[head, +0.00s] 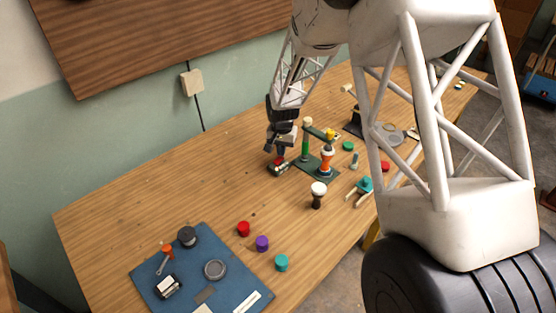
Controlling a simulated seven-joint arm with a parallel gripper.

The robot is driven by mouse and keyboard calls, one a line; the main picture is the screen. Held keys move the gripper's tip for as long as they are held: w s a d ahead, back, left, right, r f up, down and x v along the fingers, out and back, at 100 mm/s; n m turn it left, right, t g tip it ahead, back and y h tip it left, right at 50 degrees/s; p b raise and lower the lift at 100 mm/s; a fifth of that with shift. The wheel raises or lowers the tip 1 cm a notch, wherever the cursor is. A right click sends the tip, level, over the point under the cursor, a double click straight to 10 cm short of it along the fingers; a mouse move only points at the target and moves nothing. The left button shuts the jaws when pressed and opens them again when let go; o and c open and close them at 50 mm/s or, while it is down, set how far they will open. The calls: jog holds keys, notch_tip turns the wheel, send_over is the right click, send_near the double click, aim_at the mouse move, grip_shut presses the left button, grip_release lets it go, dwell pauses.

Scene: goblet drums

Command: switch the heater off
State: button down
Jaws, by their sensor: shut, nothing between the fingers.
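My gripper (279,153) points down over the middle of the wooden table (150,205), its fingers closed together. I cannot tell for sure which thing is the heater, and no switch position is readable. Just right of the gripper is a green stand (316,168) with a green post and an orange, white and yellow goblet-shaped piece (327,155).
A white-topped dark goblet drum (317,195) and a teal piece (363,186) stand in front. Red (244,229), purple (262,243) and teal (281,263) discs lie nearer. A blue mat (215,245) holds several items.

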jog(key=shift+f, duration=0.8)
dwell(0.8)
jog(key=shift+r, duration=3.45)
jog(key=shift+r, duration=0.15)
